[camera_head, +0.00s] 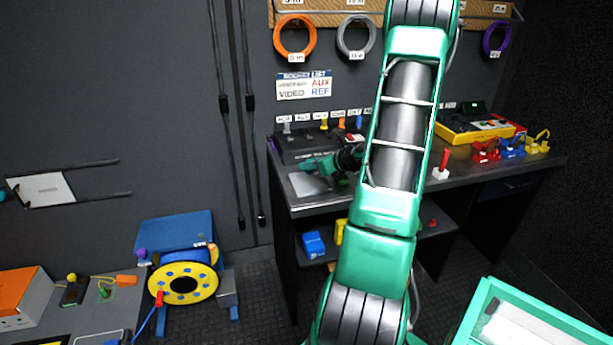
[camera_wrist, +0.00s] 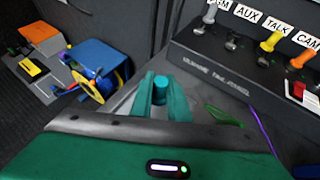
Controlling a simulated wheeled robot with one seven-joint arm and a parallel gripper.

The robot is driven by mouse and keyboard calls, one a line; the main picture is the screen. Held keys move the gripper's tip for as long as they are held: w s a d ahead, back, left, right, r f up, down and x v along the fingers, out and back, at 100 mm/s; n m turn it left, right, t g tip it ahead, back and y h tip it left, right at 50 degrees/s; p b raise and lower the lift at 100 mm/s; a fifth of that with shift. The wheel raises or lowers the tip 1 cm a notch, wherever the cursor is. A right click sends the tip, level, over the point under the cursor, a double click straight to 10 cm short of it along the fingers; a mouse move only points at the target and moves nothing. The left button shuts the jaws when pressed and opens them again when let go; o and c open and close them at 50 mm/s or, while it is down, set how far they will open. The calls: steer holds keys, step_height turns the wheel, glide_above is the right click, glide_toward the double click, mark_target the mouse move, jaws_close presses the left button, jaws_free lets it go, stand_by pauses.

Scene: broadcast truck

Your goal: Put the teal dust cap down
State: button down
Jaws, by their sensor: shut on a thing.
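My gripper (camera_wrist: 161,96) is shut on the teal dust cap (camera_wrist: 161,80), a small round teal piece that shows between the two fingertips in the wrist view. In the head view my gripper (camera_head: 309,168) is over the left end of the dark desk (camera_head: 330,205), above a light grey flat patch (camera_head: 306,186). The cap cannot be picked out in the head view. I cannot tell whether the cap touches the surface below it.
A black panel (camera_wrist: 240,55) with labelled, coloured plugs stands right of my gripper. A green piece (camera_wrist: 222,115) and a purple cable (camera_wrist: 264,132) are near it. The blue stand with a yellow reel (camera_head: 183,284) is on the floor side, left of the desk.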

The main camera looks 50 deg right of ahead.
mark_target(311, 173)
steer(key=shift+f, duration=1.95)
steer(key=c, duration=1.7)
jaws_free()
steer(key=shift+f, duration=0.1)
